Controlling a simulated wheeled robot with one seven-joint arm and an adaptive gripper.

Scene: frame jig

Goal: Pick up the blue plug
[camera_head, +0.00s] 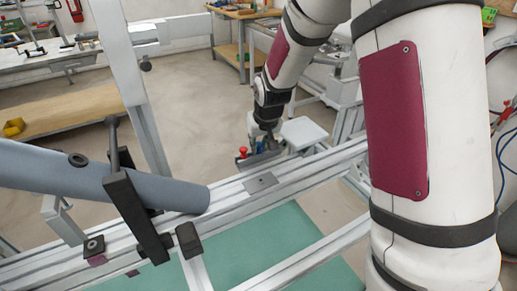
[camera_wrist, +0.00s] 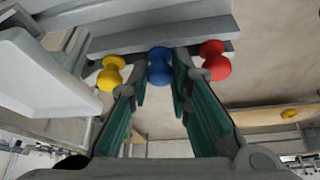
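The blue plug (camera_wrist: 160,68) is in the upper middle of the wrist view, at the edge of a grey rack (camera_wrist: 165,38). It stands between a yellow plug (camera_wrist: 110,74) on the left and a red plug (camera_wrist: 215,62) on the right. My gripper (camera_wrist: 161,75) is open, with one finger on each side of the blue plug. I cannot tell whether either fingertip touches it. In the head view my gripper (camera_head: 264,141) is low over the rack at the frame's far end. The red plug (camera_head: 243,151) shows there; the blue plug is not clear.
A metal frame (camera_head: 230,200) with a clamped blue-grey tube (camera_head: 105,185) stands in front. A white block (camera_head: 304,132) is close beside the rack and shows at left in the wrist view (camera_wrist: 45,75). Workbenches stand behind, with open floor between.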

